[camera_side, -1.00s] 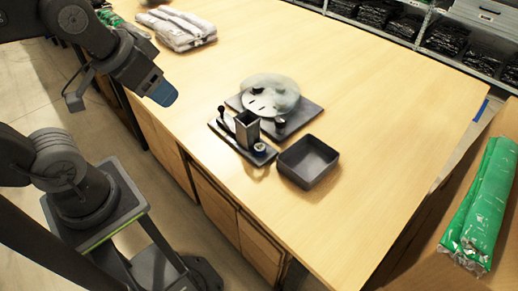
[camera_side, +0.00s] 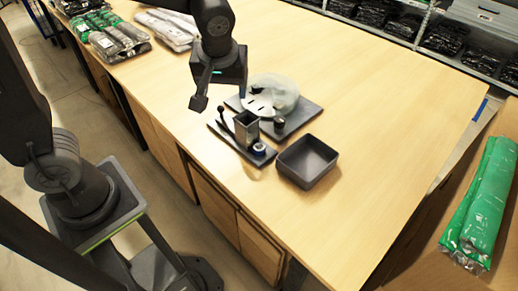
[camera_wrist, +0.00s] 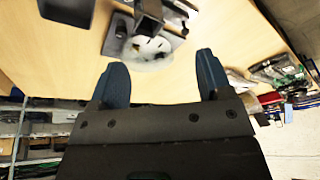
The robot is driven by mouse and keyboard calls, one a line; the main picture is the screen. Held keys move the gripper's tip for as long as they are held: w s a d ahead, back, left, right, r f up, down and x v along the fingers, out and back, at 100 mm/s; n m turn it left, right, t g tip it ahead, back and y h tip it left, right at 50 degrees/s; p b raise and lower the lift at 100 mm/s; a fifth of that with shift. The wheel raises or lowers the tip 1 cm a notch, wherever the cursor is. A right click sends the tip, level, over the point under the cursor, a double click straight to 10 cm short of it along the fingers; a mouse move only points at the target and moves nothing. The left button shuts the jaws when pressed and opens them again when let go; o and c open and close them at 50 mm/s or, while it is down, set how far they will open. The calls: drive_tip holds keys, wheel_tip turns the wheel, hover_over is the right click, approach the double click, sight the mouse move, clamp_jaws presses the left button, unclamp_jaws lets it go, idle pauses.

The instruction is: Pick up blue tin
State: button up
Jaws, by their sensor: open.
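The blue tin (camera_side: 259,149) is small and round with a pale top. In the side view it stands on the dark tray (camera_side: 232,143), beside the front of an upright square grey holder (camera_side: 246,129). I cannot pick it out clearly in the wrist view. My gripper (camera_side: 242,88) is above the table, behind and up from the tin, over the area near the round clear disc. In the wrist view its two blue fingers (camera_wrist: 160,70) are spread wide with nothing between them.
A clear disc (camera_side: 278,90) sits on a dark board (camera_side: 301,117) behind the holder. An empty dark square bin (camera_side: 307,162) stands right of the tin. Bagged garments (camera_side: 113,37) lie at the far left. The table's right side is clear.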

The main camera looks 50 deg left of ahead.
drive_tip(key=w+d+f+n+g+y, duration=0.1)
drive_tip(key=w+d+f+n+y, duration=0.1)
drive_tip(key=w+d+f+n, duration=0.35)
drive_tip(key=n+y, duration=0.2)
approach(260, 147)
drive_tip(key=a+f, duration=0.3)
drive_tip(key=shift+s+a, duration=0.1)
drive_tip(key=shift+s, duration=0.15)
drive_tip(key=shift+w+d+f+x, duration=0.1)
drive_tip(key=shift+d+x, duration=0.05)
drive_tip(key=shift+x, duration=0.7)
drive_tip(key=shift+w+d+f+x, duration=0.1)
drive_tip(key=shift+w+x, duration=0.05)
drive_tip(key=shift+x, duration=0.7)
drive_tip(key=shift+w+d+x, duration=0.1)
drive_tip(key=shift+d+x, duration=0.05)
drive_tip(key=shift+x, duration=0.7)
drive_tip(key=shift+c, duration=0.4)
clamp_jaws()
